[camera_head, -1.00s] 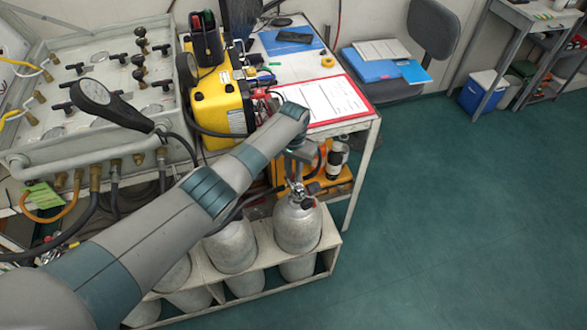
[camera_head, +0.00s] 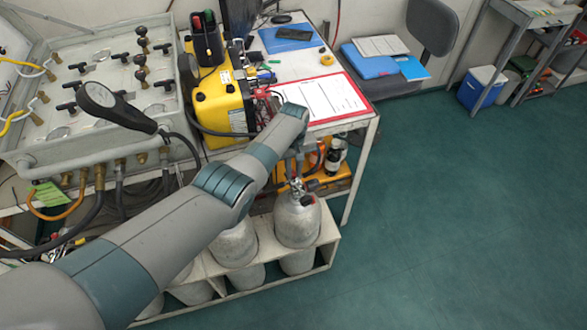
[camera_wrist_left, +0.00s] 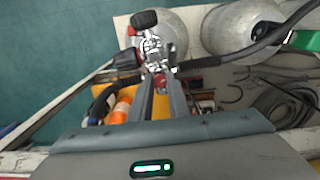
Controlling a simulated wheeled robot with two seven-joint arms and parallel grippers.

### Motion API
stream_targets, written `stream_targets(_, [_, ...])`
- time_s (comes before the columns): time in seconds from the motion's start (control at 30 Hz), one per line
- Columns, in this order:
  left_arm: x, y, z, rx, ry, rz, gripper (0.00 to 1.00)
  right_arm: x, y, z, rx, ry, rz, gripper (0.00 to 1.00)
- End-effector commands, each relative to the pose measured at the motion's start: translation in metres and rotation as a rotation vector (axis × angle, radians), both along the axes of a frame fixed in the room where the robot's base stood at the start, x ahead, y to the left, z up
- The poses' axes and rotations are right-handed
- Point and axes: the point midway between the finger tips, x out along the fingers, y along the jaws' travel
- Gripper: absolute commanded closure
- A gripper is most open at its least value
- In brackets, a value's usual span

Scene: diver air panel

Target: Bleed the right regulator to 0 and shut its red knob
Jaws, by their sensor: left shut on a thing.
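The right regulator (camera_head: 297,188) is a small metal fitting with dark knobs on the valve of the end grey tank (camera_head: 298,222). In the left wrist view the regulator (camera_wrist_left: 153,48) stands at the tank's neck, with a black knob (camera_wrist_left: 144,19) beyond it. A dark knob with a reddish part (camera_wrist_left: 128,58) is on its left side. My left gripper (camera_wrist_left: 160,82) has its fingers close together at the regulator and is shut on it. In the head view, my arm and wrist partly hide the contact. A gauge reading cannot be made out.
A second tank (camera_wrist_left: 240,28) stands beside the first in a white rack (camera_head: 322,245), with a black hose (camera_wrist_left: 262,48) running to the right. A worktable (camera_head: 365,135) stands behind. A grey valve panel (camera_head: 60,150) is at left. Green floor (camera_head: 450,220) at right is clear.

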Motion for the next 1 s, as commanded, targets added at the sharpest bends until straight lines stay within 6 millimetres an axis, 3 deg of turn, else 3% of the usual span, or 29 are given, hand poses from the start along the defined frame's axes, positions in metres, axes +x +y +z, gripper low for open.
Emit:
stream_targets(0.53, [0.0007, -0.0005, 0.0010, -0.001, -0.001, 0.034, 1.00, 0.0001, -0.0014, 0.0009, -0.001, 0.001, 0.000, 0.69])
stream_targets(0.57, [0.0007, -0.0005, 0.0010, -0.001, -0.001, 0.034, 0.77, 0.0000, -0.0015, 0.0009, -0.002, 0.001, 0.000, 0.69])
stream_targets(1.0, [0.0005, -0.0002, 0.0030, -0.001, -0.001, 0.034, 0.76, 0.0002, -0.0018, 0.0019, -0.002, 0.001, 0.000, 0.69])
